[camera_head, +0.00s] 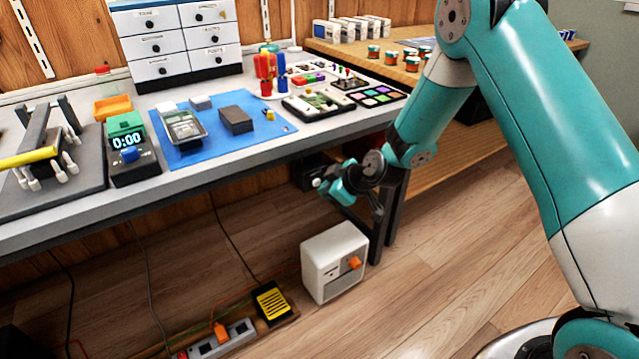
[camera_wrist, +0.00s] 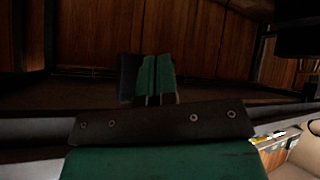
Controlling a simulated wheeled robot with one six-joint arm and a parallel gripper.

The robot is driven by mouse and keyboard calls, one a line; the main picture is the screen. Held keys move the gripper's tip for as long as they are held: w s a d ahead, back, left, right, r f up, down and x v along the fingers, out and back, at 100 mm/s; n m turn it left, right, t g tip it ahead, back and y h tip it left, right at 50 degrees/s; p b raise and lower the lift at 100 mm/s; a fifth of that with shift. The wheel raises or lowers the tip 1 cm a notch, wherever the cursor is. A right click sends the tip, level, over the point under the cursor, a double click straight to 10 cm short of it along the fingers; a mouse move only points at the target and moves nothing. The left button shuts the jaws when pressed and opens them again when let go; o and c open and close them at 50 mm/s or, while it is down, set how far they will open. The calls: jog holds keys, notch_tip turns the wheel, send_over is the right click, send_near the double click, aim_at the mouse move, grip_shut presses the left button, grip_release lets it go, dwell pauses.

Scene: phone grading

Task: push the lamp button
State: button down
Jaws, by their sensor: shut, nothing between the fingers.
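My gripper (camera_head: 336,188) is in front of the bench, just below the level of its top, with its teal fingers pointing left. In the wrist view my gripper (camera_wrist: 149,80) is shut and empty, facing dark wood panelling. A dark box (camera_head: 308,172) is under the bench edge, close by the fingertips in the head view. A small pale round knob (camera_head: 317,182) shows at the box, right beside the fingertips. I cannot tell whether it is the lamp button or whether the fingers touch it. No lamp is clearly recognisable.
The grey bench (camera_head: 220,177) holds a timer (camera_head: 127,140) with a blue button, a blue mat (camera_head: 205,150) and phone parts. A white box (camera_head: 333,262) with an orange knob and a power strip (camera_head: 215,342) are on the floor.

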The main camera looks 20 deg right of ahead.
jog(key=shift+w+a, duration=0.15)
jog(key=shift+w, duration=0.25)
dwell(0.5)
jog(key=shift+s, duration=0.15)
jog(key=shift+s+d, duration=0.3)
jog(key=shift+s, duration=0.4)
jog(key=s+d+b, duration=0.1)
jog(key=s+d, duration=0.1)
jog(key=s, duration=0.3)
jog(key=shift+s+b, duration=0.35)
jog(key=shift+s, duration=0.05)
